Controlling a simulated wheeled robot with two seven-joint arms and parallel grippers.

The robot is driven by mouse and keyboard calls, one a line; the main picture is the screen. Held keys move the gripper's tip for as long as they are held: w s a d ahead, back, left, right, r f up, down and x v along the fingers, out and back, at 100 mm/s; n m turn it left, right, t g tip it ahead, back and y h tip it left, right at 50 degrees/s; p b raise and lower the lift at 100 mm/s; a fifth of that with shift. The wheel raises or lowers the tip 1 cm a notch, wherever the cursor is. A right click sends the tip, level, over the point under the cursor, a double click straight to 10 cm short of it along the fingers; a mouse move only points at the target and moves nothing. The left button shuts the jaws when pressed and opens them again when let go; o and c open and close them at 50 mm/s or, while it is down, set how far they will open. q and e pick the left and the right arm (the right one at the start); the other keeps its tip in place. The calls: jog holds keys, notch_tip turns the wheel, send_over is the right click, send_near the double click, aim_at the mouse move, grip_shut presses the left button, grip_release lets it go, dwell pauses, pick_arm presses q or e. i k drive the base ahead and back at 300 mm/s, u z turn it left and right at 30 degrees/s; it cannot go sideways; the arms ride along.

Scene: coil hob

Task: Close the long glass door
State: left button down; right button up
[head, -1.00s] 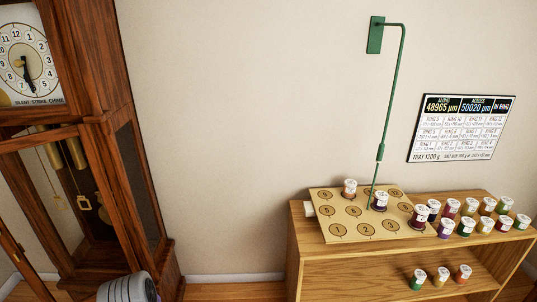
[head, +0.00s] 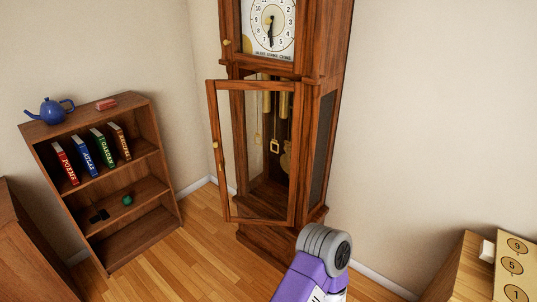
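The long glass door (head: 219,165) is the tall wood-framed lower door of the grandfather clock (head: 323,60). It stands ajar, with its left edge swung out from the case and its right edge against the case. A small brass knob (head: 215,145) is on its left stile. The pendulum and weights show through the glass. A purple and grey part of my arm rises from the bottom, in front of the clock's foot. Neither gripper is in view.
A low bookcase (head: 150,150) with books and a blue teapot (head: 50,110) stands to the left. Another brown piece of furniture (head: 25,250) is at the lower left edge. A wooden shelf (head: 455,275) with a numbered board (head: 513,265) is at the lower right. Floor between bookcase and clock is clear.

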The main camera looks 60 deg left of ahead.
aim_at(298, 86)
jog(key=u, duration=1.25)
jog(key=i, duration=1.1)
jog(key=u, duration=0.2)
